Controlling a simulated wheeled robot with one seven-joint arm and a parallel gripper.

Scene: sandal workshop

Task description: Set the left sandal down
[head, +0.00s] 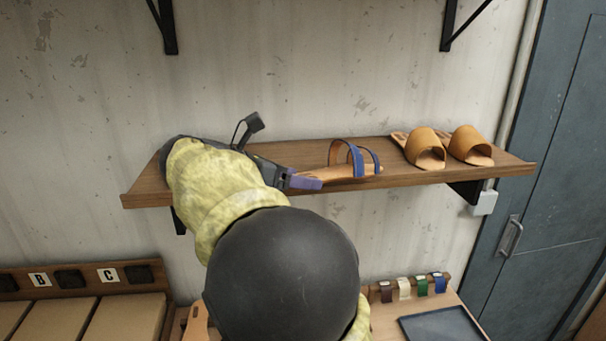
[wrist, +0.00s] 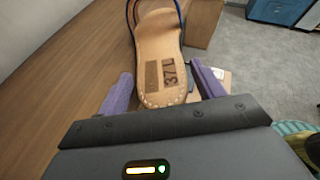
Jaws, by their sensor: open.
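The left sandal (head: 342,172) has a tan sole and blue straps. It sits on the wooden wall shelf (head: 150,190), close to the front edge. My gripper (head: 305,182) is at the heel end, left of the sandal in the head view. Its purple fingers are open, one on each side of the heel in the wrist view (wrist: 160,82), with visible gaps. Whether the sole lies fully flat on the shelf is hard to tell.
A pair of tan slide sandals (head: 445,147) stands on the shelf to the right. Below are a bench with a dark tray (head: 440,324), several coloured strap samples (head: 421,287), and boxes by the letter labels (head: 108,275). A grey door (head: 545,190) is at the right.

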